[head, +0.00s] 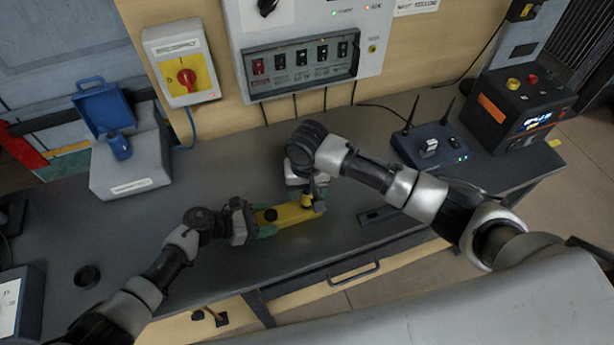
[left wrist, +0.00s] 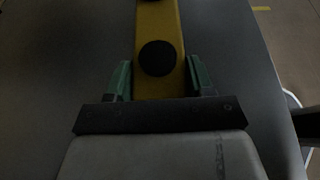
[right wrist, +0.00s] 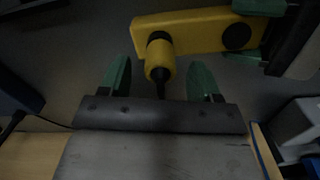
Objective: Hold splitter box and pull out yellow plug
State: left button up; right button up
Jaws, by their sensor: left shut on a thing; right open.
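The yellow splitter box (head: 285,215) lies on the dark worktop in the head view. A black round cap shows on its top in the left wrist view (left wrist: 158,20). My left gripper (left wrist: 160,80) is shut on one end of the box, a green finger on each side. The yellow plug (right wrist: 159,55) stands at the box's other end, with a dark cable end below it in the right wrist view. My right gripper (right wrist: 160,78) is open around the plug, with gaps on both sides. In the head view my right gripper (head: 312,190) partly hides the plug.
A blue router with antennas (head: 430,145) and a black control box (head: 515,105) stand to the right. A grey box with an open blue lid (head: 130,165) stands at the left. A wall panel with switches (head: 300,60) is behind. The front worktop is mostly clear.

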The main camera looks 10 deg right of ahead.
jog(key=shift+f, duration=0.55)
jog(key=c, duration=1.1)
jog(key=shift+r, duration=0.1)
jog(key=shift+r, duration=1.4)
jog(key=shift+r, duration=1.45)
pick_arm(q)
jog(key=o, duration=1.2)
jog(key=shift+c, duration=0.2)
